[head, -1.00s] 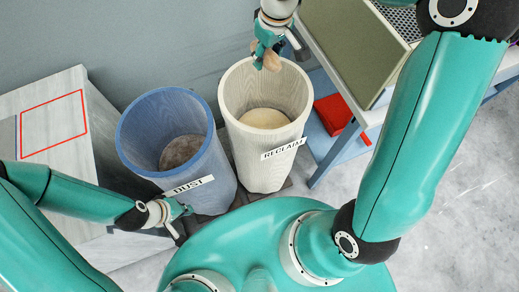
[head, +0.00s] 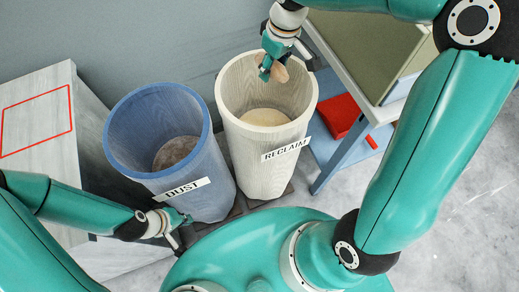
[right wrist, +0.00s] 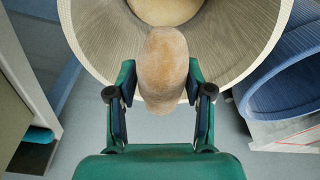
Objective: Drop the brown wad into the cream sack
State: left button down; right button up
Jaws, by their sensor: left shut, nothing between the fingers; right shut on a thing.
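The brown wad (right wrist: 162,70) is a tan, oblong lump. My right gripper (head: 274,65) is shut on it, and in the right wrist view its two fingers (right wrist: 160,88) press the wad from both sides. The wad also shows in the head view (head: 280,73), above the cream sack's opening, toward its back rim. The cream sack (head: 263,170), labelled RECLAIM, stands upright and open, with pale material at its bottom. My left gripper (head: 178,228) is shut and empty, low beside the blue sack's front.
A blue sack (head: 205,190) labelled DUST stands left of the cream one, with brownish material inside. A grey cabinet with a red outlined square (head: 37,118) is at left. A table (head: 352,60) stands at right, with a red box (head: 340,115) below it.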

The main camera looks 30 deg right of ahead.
jog(key=o, duration=1.3)
jog(key=shift+r, duration=0.1)
jog(key=r, duration=0.4)
jog(key=s+r, duration=0.1)
jog(key=r, duration=0.6)
jog(key=shift+s+d+r, duration=0.3)
